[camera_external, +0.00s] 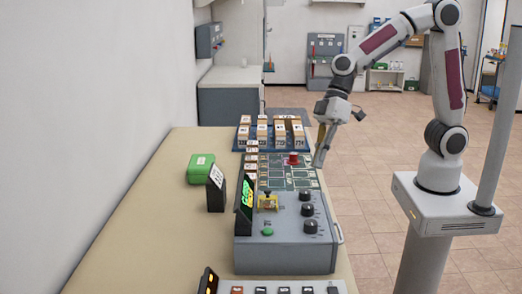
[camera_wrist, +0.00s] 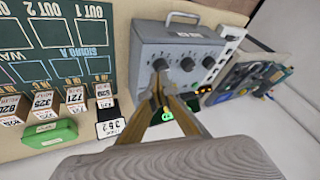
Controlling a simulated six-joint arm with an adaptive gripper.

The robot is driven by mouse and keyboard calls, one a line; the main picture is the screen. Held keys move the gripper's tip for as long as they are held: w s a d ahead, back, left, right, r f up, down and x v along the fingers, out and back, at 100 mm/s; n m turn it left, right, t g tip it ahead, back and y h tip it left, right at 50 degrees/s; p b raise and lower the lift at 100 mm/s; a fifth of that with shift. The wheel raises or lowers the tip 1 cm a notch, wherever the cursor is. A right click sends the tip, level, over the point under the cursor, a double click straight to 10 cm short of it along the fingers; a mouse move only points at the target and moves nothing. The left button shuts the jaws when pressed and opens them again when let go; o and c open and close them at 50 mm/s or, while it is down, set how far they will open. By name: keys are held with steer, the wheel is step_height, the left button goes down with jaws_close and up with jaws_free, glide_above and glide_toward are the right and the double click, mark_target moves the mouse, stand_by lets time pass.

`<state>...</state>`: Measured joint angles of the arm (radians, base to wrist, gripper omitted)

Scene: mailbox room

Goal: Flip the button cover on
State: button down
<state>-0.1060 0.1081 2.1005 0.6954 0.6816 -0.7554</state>
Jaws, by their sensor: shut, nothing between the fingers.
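In the external view a grey control box (camera_external: 285,247) stands on the table, with a yellow button cover (camera_external: 268,203) on its upper left part. I cannot tell whether the cover is raised or lowered. A green button (camera_external: 267,231) and several black knobs (camera_external: 307,210) are on the same face. My gripper (camera_external: 319,160) points down beyond the box, near the right edge of the marked mat, apart from the cover. In the wrist view my gripper (camera_wrist: 158,86) is shut and empty, overlapping the picture of the control box (camera_wrist: 178,27); the cover cannot be made out there.
A lit display (camera_external: 246,198) stands at the box's left side. A black card stand (camera_external: 216,188) and green box (camera_external: 201,168) are further left. The dark green mat (camera_external: 275,175) bears a red piece (camera_external: 293,158). Small numbered boxes (camera_external: 280,131) stand behind. The table's left side is clear.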

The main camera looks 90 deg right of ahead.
mark_target(266, 190)
steer(key=w+a+r+n+t, duration=0.2)
steer(key=w+r+n, duration=0.1)
steer(key=w, duration=0.6)
steer(key=shift+w+r+n+t+y, duration=0.2)
steer(key=shift+n+t+y, duration=0.15)
steer(key=shift+n, duration=0.55)
steer(key=shift+a+f, duration=0.1)
steer(key=shift+x, duration=4.9)
steer(key=shift+d, duration=2.65)
